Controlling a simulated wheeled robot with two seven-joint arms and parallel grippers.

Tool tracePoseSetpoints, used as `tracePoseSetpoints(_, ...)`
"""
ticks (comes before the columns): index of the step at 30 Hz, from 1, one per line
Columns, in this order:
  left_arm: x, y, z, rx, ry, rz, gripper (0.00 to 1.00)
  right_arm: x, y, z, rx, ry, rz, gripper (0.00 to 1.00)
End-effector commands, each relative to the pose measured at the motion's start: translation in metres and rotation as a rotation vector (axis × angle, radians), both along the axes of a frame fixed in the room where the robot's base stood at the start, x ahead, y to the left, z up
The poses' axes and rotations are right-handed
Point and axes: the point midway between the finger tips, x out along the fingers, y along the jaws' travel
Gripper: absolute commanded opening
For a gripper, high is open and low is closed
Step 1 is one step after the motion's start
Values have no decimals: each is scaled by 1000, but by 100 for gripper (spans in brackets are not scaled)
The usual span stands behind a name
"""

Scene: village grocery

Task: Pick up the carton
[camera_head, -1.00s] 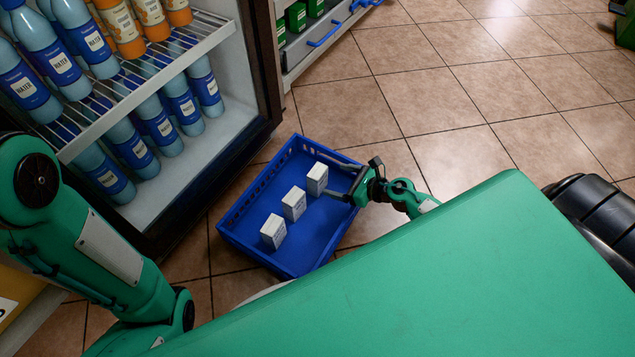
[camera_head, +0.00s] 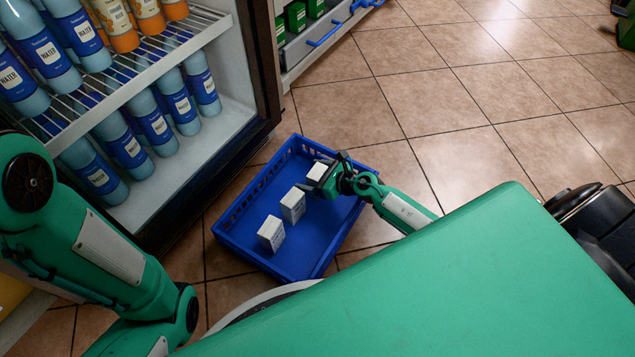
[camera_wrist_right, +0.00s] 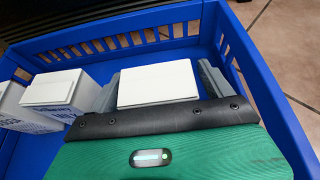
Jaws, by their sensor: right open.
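Three white cartons stand upright in a row in the blue crate (camera_head: 290,258) on the floor. In the head view they are the near carton (camera_head: 271,233), the middle carton (camera_head: 293,205) and the far carton (camera_head: 318,171). My right gripper (camera_head: 323,177) is open at the far carton, partly covering it. In the right wrist view the far carton (camera_wrist_right: 158,84) lies between the two grey fingers of my right gripper (camera_wrist_right: 157,88). The other two cartons stand to the left there. My left arm shows at the left of the head view, but its gripper does not.
An open fridge with a wire shelf (camera_head: 150,68) of blue water bottles and orange bottles stands left of the crate. A low shelf with blue handles (camera_head: 322,38) is behind. The tiled floor (camera_head: 470,100) to the right is clear.

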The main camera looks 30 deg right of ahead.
Motion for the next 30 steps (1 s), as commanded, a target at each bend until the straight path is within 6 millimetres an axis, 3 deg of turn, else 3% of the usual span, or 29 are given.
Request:
tracePoseSetpoints(3,0,0,1,-5,0,-3,50,0,0,0,0,0,0,83)
tracePoseSetpoints(12,1,0,0,-1,3,0,50,0,0,1,1,-1,0,24)
tracePoseSetpoints(23,2,-1,2,9,2,6,50,0,0,6,1,-1,0,22)
tracePoseSetpoints(30,3,0,18,9,-1,5,50,0,-1,28,-1,-2,1,22)
